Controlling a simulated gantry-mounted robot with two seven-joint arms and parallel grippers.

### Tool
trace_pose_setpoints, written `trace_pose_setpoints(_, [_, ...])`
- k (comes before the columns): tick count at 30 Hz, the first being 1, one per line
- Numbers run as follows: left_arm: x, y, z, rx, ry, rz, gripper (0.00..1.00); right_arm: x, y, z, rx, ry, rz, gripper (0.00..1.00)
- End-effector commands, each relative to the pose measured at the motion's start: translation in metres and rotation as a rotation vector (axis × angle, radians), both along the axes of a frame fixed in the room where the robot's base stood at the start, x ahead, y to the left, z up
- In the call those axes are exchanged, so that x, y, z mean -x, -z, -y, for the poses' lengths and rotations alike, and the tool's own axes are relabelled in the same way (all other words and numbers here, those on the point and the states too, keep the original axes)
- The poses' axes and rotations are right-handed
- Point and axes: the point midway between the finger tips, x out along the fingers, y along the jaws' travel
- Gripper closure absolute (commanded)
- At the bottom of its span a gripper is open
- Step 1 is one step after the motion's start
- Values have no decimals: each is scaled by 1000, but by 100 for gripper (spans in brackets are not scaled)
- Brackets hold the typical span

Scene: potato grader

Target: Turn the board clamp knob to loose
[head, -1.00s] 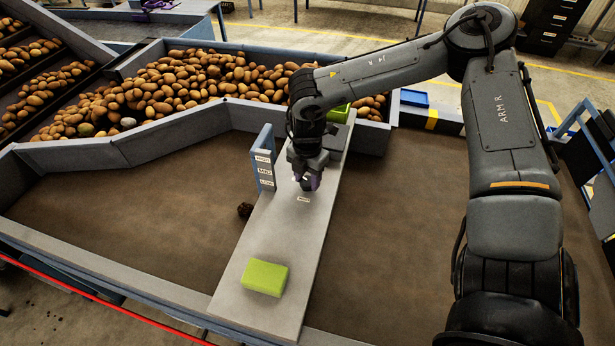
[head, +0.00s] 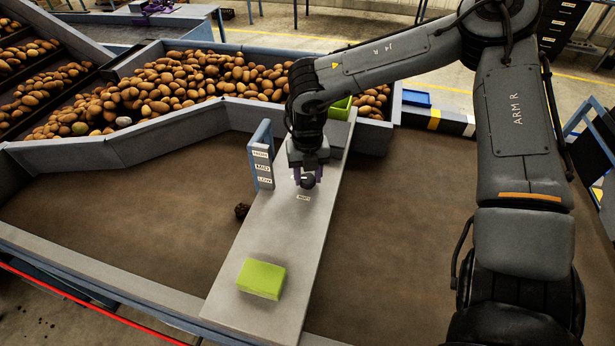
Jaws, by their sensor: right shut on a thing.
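The board clamp knob (head: 309,183) is a small dark knob on the pale grey board (head: 245,235). My right gripper (head: 307,180), with purple fingertips, points down at the board and is shut on the knob, which shows between the fingers. A small white label (head: 303,198) lies just in front of the knob; its print is too small to read surely. The knob's exact turn cannot be told. My left gripper is not in view.
A blue upright plate (head: 262,155) with HIGH, MID and LOW labels stands left of the knob. A green block (head: 261,278) lies on the board's near end. A dark clod (head: 242,210) lies on the brown belt (head: 130,225). Potatoes (head: 190,85) fill the trough behind.

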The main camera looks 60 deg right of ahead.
Motion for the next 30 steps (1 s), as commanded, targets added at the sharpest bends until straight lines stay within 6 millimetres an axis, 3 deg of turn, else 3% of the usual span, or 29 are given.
trace_pose_setpoints(30, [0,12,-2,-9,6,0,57,1,0,0,-1,-963,-2,87])
